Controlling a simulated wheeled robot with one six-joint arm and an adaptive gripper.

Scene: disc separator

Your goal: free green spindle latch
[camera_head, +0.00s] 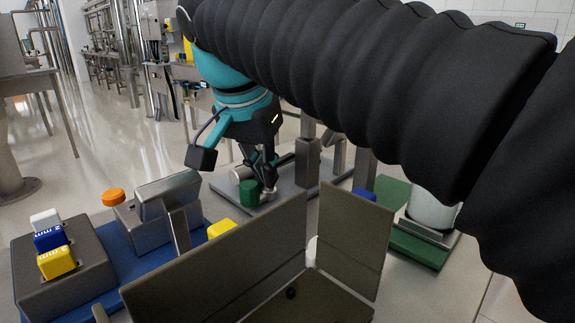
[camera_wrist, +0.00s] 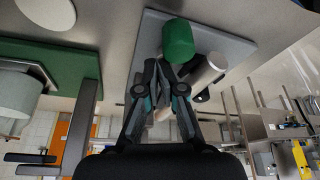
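The green cylinder-shaped latch (camera_head: 250,193) stands on a grey plate in the head view, beside a pale horizontal spindle (camera_head: 240,174). In the wrist view, the green latch (camera_wrist: 178,40) is just beyond the fingertips and the pale spindle (camera_wrist: 205,73) runs to the right of them. My gripper (camera_head: 267,186) points down just right of the latch. In the wrist view my gripper's fingers (camera_wrist: 159,64) lean inward and their tips come together with nothing clearly between them. Whether they touch the latch or spindle cannot be told.
A grey open-topped box with raised panels (camera_head: 345,240) stands in front. A blue mat (camera_head: 140,262) at left carries a grey block, an orange knob (camera_head: 113,196) and a holder with white, blue and yellow blocks (camera_head: 57,262). A green plate (camera_head: 420,250) with a pale cylinder is at right.

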